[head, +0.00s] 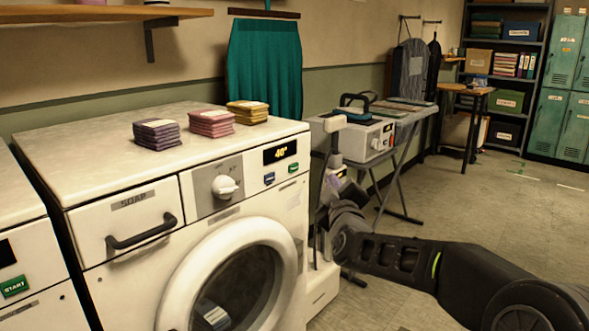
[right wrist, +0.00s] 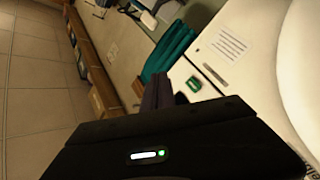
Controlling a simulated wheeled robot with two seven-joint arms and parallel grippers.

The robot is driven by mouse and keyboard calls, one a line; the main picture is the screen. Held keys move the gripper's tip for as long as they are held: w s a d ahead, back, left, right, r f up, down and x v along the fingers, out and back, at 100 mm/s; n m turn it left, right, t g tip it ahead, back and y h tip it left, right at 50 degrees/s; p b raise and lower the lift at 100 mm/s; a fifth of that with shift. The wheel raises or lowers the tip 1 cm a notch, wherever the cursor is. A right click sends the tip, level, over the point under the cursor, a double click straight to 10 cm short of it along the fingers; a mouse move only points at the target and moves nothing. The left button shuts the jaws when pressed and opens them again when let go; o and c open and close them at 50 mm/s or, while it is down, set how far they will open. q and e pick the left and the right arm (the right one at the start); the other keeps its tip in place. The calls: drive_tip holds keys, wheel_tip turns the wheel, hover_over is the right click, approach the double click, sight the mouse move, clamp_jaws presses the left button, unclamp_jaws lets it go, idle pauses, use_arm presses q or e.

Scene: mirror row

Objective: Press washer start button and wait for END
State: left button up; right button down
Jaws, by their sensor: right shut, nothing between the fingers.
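The white washer (head: 140,225) stands at the left with its round door closed. Its dark display (head: 280,151) reads 40° in yellow. Below the display are a blue button (head: 269,178) and a green start button (head: 293,167). My right gripper (head: 326,212) is low beside the washer's right front edge, apart from the buttons; its tips are hard to make out there. In the right wrist view its dark fingers (right wrist: 165,91) are shut and empty, with a green button (right wrist: 194,84) close beside them in the picture. My left gripper is not in view.
Three folded cloth stacks (head: 211,123) lie on the washer top. Another white machine (head: 28,270) with a green START label stands at the left edge. An ironing board with a grey device (head: 365,139) is behind my right gripper. The floor (head: 500,220) at the right is open.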

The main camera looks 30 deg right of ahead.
sight(294, 168)
drive_tip(key=w+a+p, duration=0.2)
drive_tip(key=w+p, duration=0.1)
drive_tip(key=w, duration=0.5)
drive_tip(key=shift+w+a, duration=0.15)
drive_tip(key=shift+a, duration=0.15)
idle(1.8)
drive_tip(key=shift+w+a+p, duration=0.1)
drive_tip(key=shift+w+p, duration=0.3)
drive_tip(key=shift+p, duration=0.1)
drive_tip(key=shift+w+a, duration=0.1)
drive_tip(key=shift+w, duration=0.25)
idle(0.5)
drive_tip(key=shift+s, duration=0.1)
drive_tip(key=shift+s+d, duration=0.2)
drive_tip(key=shift+s, duration=0.5)
